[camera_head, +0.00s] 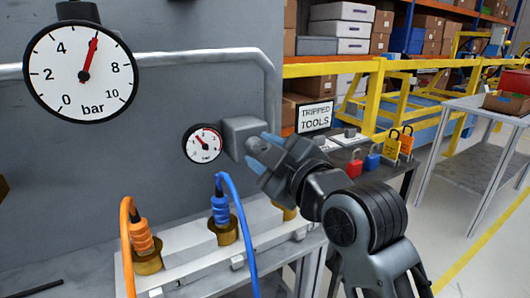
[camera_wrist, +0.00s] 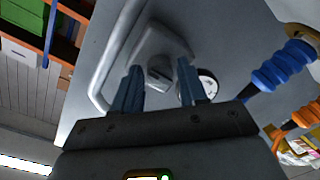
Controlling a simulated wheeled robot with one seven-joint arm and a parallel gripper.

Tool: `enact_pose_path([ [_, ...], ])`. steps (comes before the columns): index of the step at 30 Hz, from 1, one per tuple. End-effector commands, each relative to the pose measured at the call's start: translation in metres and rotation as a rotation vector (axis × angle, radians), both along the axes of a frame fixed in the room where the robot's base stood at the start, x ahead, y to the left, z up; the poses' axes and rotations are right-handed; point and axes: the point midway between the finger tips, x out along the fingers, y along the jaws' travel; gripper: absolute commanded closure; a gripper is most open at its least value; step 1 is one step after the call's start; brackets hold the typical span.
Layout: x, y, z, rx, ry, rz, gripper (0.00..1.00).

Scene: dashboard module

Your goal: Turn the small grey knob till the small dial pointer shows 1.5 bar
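The small dial (camera_head: 203,144) is on the grey panel; its red pointer leans to the upper left, and its figures are too small to read. A grey box (camera_head: 236,128) is mounted just right of it. In the wrist view, the small grey knob (camera_wrist: 160,72) shows on the box's front, between and beyond my fingers. My gripper (camera_head: 258,150) has its blue fingers apart, in front of the box. The wrist view also shows my gripper (camera_wrist: 160,88) open, with the small dial (camera_wrist: 208,84) partly hidden behind the right finger. Contact with the knob cannot be told.
A large bar gauge (camera_head: 80,70) reads about 6. Orange (camera_head: 140,238) and blue (camera_head: 220,208) hose connectors stand below the small dial. A grey pipe (camera_head: 200,57) bends down beside the box. A table with padlocks (camera_head: 355,168) and a sign (camera_head: 315,117) stands to the right.

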Motion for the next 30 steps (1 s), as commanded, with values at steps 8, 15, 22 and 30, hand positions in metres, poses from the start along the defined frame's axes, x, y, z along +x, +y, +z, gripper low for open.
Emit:
enact_pose_path([
  [8,0.0,0.0,0.0,0.001,-0.001,0.0,0.43],
  [15,-0.007,-0.006,0.001,0.001,-0.002,-0.002,0.43],
  [22,-0.037,-0.028,0.002,0.002,0.001,-0.002,0.43],
  [30,-0.061,-0.044,0.004,0.002,-0.001,-0.001,0.43],
])
